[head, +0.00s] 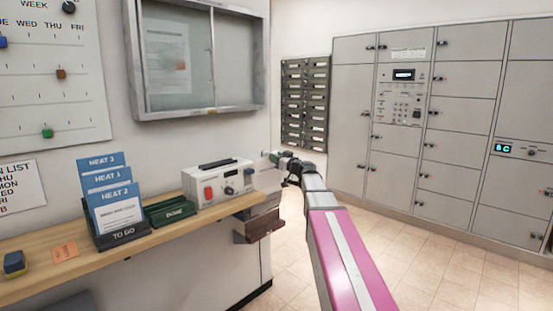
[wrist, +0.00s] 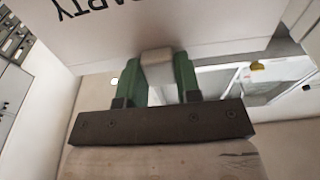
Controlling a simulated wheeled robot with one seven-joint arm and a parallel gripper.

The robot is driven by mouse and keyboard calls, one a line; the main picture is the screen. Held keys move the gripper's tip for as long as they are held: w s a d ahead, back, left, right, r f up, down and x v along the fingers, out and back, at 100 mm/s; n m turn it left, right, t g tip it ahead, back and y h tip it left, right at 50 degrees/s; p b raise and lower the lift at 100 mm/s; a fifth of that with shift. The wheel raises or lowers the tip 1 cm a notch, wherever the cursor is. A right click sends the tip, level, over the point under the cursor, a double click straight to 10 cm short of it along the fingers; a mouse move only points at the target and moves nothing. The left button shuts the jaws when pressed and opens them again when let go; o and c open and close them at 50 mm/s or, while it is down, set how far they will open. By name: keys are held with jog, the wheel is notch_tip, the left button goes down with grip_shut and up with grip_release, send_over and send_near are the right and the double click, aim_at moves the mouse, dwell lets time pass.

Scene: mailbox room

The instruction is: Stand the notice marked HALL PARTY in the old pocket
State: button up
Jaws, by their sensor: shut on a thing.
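My gripper (wrist: 160,85) is shut on the notice marked HALL PARTY (wrist: 185,25). In the wrist view its two green fingers pinch a pale tab at the notice's edge, and the word PARTY shows upside down. The rest of the lettering is out of frame. In the head view my gripper (head: 274,157) is small, just beyond the white device at the counter's far end, and the notice is hard to make out there. A brown open-topped holder (head: 264,224) hangs at the counter's end, below my gripper; I cannot tell whether it is the old pocket.
The wooden counter (head: 160,246) carries a TO DO rack (head: 122,238) with blue HEAT cards, a green DONE tray (head: 172,212) and a white device (head: 219,182) with a red switch. A glass-fronted case (head: 197,108) hangs above. Grey lockers (head: 352,110) stand right; the tiled floor is clear.

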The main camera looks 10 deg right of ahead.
jog(key=o, duration=1)
jog(key=shift+c, duration=0.2)
jog(key=v, duration=1.1)
